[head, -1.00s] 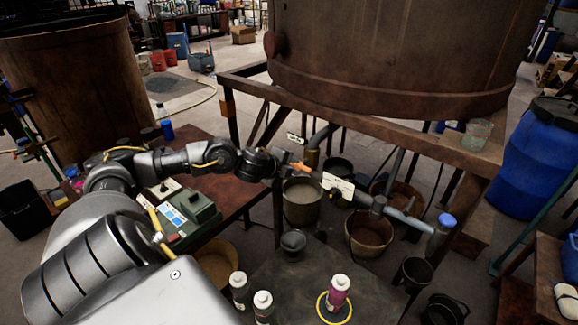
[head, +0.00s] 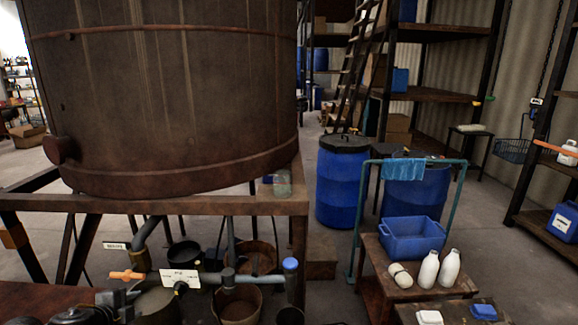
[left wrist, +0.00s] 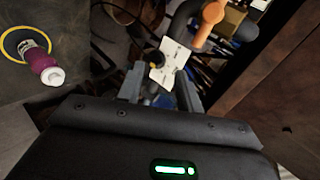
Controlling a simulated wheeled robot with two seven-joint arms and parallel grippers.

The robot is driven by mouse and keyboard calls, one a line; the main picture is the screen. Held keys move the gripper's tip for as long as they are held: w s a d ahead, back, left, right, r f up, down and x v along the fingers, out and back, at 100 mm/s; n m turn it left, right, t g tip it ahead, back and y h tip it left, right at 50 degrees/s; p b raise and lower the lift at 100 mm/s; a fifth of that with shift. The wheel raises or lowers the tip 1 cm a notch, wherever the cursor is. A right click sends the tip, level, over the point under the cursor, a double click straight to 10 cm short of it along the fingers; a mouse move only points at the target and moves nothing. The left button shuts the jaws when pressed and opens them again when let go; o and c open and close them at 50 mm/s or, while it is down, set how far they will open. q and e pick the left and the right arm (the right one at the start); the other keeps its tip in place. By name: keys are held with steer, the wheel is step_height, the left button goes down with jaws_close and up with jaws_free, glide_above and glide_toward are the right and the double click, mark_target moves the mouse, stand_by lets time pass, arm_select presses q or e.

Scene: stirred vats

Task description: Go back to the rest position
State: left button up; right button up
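My left gripper (head: 122,298) shows at the bottom left of the head view, beside the pipe under the big vat. In the left wrist view its two grey fingers (left wrist: 160,92) stand apart, with nothing seen held between them. Beyond them are a white tag (left wrist: 170,62) and an orange valve handle (left wrist: 212,13). The same handle (head: 128,275) and tag (head: 180,280) show in the head view, close to the gripper. Whether the fingers touch the pipe I cannot tell. My right gripper is not in view.
The brown vat (head: 170,100) stands on a wooden frame (head: 225,206) with a glass jar (head: 283,184) on it. Buckets (head: 238,302) stand below. Blue drums (head: 342,185), a blue crate (head: 412,238) and white bottles (head: 449,268) are to the right. A purple-labelled bottle (left wrist: 45,68) shows in the wrist view.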

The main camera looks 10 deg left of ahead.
arm_select(q)
steer(key=s+d+f+n+g, duration=0.2)
steer(key=s+d+f+n, duration=0.3)
steer(key=s+d+f, duration=0.5)
steer(key=s+d+f+n+g+h, duration=0.1)
steer(key=s+d+f+n+g, duration=0.25)
steer(key=s, duration=0.55)
steer(key=s+d+f+n+g, duration=0.1)
steer(key=s+d+n+g, duration=0.1)
steer(key=s+d+n, duration=0.55)
steer(key=s+a+f+m+g, duration=0.1)
steer(key=s+f, duration=0.1)
steer(key=f, duration=1.2)
steer(key=s+f+m, duration=0.2)
steer(key=f, duration=1.2)
steer(key=s+a+f+g, duration=0.1)
steer(key=s+a+f, duration=0.2)
steer(key=s+f, duration=1)
steer(key=s, duration=0.2)
steer(key=shift+s+f, duration=0.3)
steer(key=shift+g, duration=0.25)
